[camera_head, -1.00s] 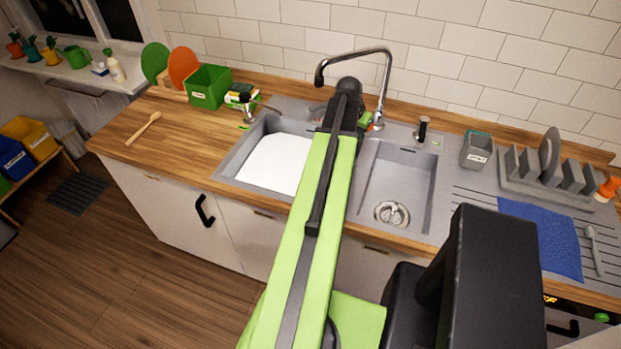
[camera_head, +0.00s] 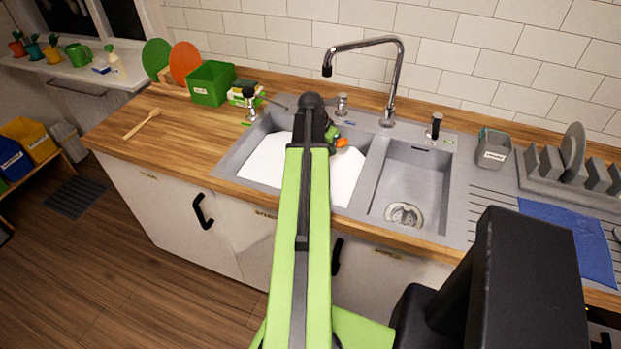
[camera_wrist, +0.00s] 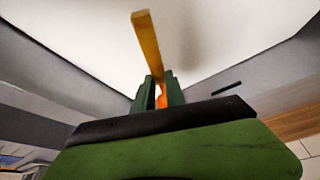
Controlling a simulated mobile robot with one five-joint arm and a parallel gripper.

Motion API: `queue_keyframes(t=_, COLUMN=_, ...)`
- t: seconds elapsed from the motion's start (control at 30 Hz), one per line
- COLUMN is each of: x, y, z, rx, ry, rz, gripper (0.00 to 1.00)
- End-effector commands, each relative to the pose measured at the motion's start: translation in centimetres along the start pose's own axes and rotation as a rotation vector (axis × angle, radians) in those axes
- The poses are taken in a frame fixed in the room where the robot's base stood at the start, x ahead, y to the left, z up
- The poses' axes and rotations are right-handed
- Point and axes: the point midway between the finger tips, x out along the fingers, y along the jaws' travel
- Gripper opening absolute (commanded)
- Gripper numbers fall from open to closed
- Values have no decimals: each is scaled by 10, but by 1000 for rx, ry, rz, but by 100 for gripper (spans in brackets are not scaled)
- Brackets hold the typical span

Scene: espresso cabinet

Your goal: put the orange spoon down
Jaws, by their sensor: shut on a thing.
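My gripper (camera_head: 333,137) is over the right part of the left sink basin (camera_head: 236,158), with my arm hiding part of that basin. In the wrist view its green fingers (camera_wrist: 158,92) are shut on the orange spoon (camera_wrist: 147,45). A narrow orange-brown length of the spoon stands out beyond the fingers, in front of a white surface. In the head view only a small orange part (camera_head: 342,142) shows beside the gripper. The spoon's other end is hidden by the gripper. I cannot tell whether the spoon touches the white surface.
A tall chrome faucet (camera_head: 398,75) stands behind the sink. The right basin (camera_head: 415,175) is empty. A blue cloth (camera_head: 575,240) and dish rack (camera_head: 560,185) are at right.

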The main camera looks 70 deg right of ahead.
Motion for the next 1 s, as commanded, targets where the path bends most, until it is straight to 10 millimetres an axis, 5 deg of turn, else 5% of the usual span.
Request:
queue_keyframes(t=0.23, x=53, y=0, z=22, rx=-1, ry=0, rz=-1, gripper=0)
queue_keyframes(t=0.47, x=58, y=0, z=24, rx=-1, ry=0, rz=-1, gripper=0)
queue_keyframes(t=0.7, x=92, y=0, z=38, rx=-2, ry=0, rz=-1, gripper=0)
queue_keyframes(t=1.0, x=89, y=-1, z=38, rx=-2, ry=0, rz=-1, gripper=0)
